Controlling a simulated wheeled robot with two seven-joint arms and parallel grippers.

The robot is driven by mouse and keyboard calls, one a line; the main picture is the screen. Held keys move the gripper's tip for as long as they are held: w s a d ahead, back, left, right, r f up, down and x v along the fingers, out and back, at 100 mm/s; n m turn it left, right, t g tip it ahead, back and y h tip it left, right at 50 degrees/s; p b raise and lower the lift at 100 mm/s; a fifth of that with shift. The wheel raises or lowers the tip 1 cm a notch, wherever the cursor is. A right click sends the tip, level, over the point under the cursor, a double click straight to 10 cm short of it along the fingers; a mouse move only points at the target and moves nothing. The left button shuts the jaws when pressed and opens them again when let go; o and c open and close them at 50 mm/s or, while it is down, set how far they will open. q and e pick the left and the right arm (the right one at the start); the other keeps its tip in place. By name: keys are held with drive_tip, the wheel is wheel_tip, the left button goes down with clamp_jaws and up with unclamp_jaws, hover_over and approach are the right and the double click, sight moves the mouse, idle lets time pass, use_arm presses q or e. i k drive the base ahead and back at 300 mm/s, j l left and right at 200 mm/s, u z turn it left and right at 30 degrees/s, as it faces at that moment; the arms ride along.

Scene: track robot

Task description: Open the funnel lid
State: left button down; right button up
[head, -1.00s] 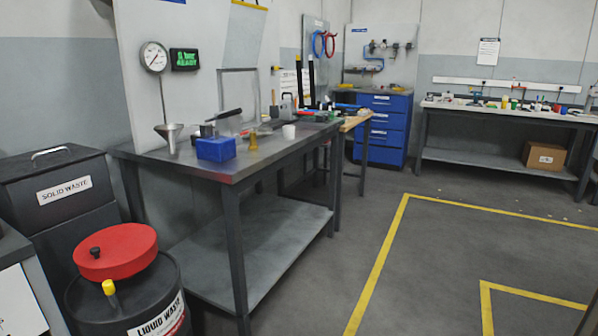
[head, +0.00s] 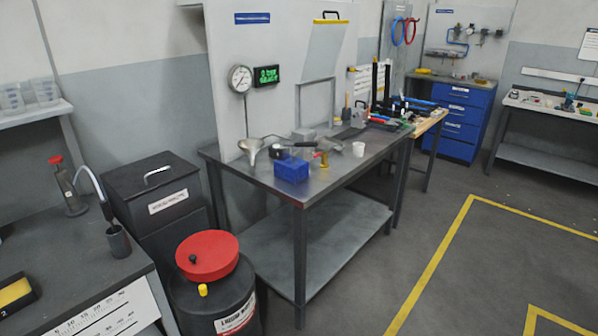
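A red round lid (head: 208,256) with a small black knob (head: 192,259) lies on top of the black liquid waste drum (head: 214,304) at the lower middle of the head view. It looks shut. A yellow cap (head: 203,290) sits on the drum top in front of the lid. A grey metal funnel (head: 250,149) stands at the left end of the workbench, by the pressure gauge. Neither of my grippers shows in the head view.
A black solid waste bin (head: 152,199) stands behind the drum. At left is a dark bench (head: 60,278) with a pump bottle and a yellow sponge tray. The workbench (head: 335,172) holds a blue box (head: 291,170) and tools. The floor at right is clear, with yellow lines.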

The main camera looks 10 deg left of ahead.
sight(208, 252)
drive_tip(key=i+j+u, duration=0.1)
drive_tip(key=j, duration=0.3)
drive_tip(key=i+j+u, duration=0.15)
drive_tip(key=j, duration=0.25)
drive_tip(key=i+j+u, duration=0.1)
drive_tip(key=j, duration=0.3)
drive_tip(key=i+j+u, duration=0.1)
drive_tip(key=j, duration=0.3)
drive_tip(key=i+j+u, duration=0.15)
drive_tip(key=i+j, duration=0.1)
drive_tip(key=j, duration=0.1)
